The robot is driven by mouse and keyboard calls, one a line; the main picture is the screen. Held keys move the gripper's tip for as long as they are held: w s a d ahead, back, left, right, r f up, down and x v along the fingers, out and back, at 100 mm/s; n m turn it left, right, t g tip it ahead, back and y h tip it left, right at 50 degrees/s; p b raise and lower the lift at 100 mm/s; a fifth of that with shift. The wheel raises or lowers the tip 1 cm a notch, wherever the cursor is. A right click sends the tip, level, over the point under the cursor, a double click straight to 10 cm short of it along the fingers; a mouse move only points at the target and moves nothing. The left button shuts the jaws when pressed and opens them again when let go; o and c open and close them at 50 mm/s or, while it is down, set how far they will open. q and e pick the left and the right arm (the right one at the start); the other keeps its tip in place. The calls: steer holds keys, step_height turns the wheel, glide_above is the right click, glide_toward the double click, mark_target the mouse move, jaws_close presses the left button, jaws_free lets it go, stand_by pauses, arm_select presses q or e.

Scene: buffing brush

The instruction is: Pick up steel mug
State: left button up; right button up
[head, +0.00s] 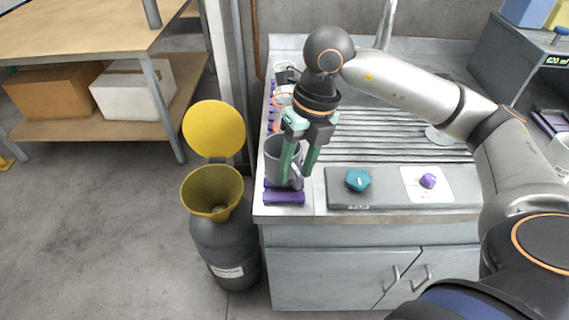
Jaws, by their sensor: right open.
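The grey steel mug (273,153) stands upright on a purple rack or mat (284,197) at the left end of the metal counter. My right gripper (298,178) points down at the mug, with its green fingers apart. One finger is in front of the mug and the other is by its right side, near the handle. The fingers hide part of the mug, and I cannot tell whether they touch it. My left gripper is not in view.
A teal knob (358,180) and a purple knob (428,181) sit on the counter's front right. Other cups (283,98) are behind the mug. The ribbed drainboard (385,135) is clear.

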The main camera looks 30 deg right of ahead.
steer(key=shift+a+f, duration=0.15)
steer(key=shift+f, duration=0.25)
jaws_close()
stand_by(1.2)
